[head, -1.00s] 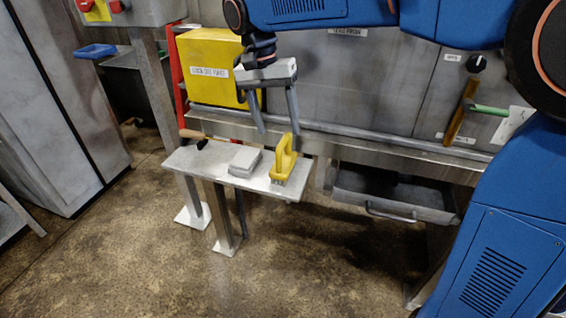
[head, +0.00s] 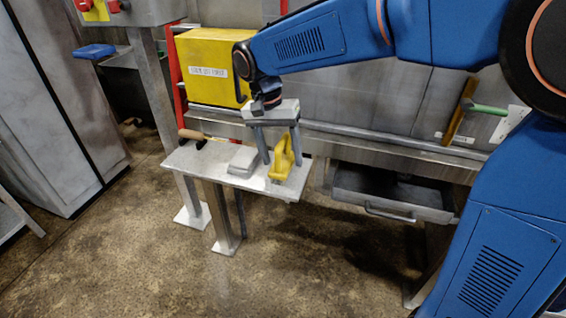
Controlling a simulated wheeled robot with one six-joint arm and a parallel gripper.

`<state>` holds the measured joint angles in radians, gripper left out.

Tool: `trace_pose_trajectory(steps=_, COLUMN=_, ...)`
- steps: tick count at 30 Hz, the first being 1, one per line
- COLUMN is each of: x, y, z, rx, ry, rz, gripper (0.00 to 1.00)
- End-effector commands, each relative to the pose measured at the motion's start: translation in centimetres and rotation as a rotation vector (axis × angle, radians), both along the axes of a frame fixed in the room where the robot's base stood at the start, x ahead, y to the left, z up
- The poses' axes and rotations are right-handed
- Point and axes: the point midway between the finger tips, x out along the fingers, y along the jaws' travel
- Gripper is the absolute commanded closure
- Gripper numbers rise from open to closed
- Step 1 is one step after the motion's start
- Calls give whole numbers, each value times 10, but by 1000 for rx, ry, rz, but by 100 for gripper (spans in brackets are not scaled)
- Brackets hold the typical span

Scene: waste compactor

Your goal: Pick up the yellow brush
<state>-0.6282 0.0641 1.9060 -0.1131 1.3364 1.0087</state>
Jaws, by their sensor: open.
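The yellow brush (head: 282,160) stands on the right end of a small grey metal bench (head: 215,178), its looped handle upward. My gripper (head: 281,160) points down over the bench, with its fingers open. One finger is just left of the brush handle and the other is at its right edge, partly in front of or behind it. I cannot tell whether either finger touches the brush.
A grey block (head: 244,158) lies on the bench left of the brush. A wooden-handled tool (head: 195,135) lies at the bench's back left. A yellow box (head: 208,68) stands behind. An open drawer (head: 392,191) is to the right. The floor in front is clear.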

Motion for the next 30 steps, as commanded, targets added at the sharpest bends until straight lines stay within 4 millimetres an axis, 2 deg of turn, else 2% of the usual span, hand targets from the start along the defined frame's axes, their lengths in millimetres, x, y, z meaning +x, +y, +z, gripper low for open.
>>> trace_pose_trajectory(steps=4, x=0, y=0, z=0, rx=0, ry=0, rz=0, gripper=40)
trace_pose_trajectory(steps=9, x=0, y=0, z=0, rx=0, ry=0, rz=0, gripper=81)
trace_pose_trajectory(steps=10, x=0, y=0, z=0, rx=0, ry=0, rz=0, gripper=85)
trace_pose_trajectory(steps=20, x=1, y=0, z=5, rx=2, ry=-2, rz=0, gripper=85)
trace_pose_trajectory(steps=23, x=1, y=1, z=17, rx=2, ry=-3, rz=0, gripper=85)
trace_pose_trajectory(steps=30, x=1, y=1, z=60, rx=2, ry=-3, rz=0, gripper=85)
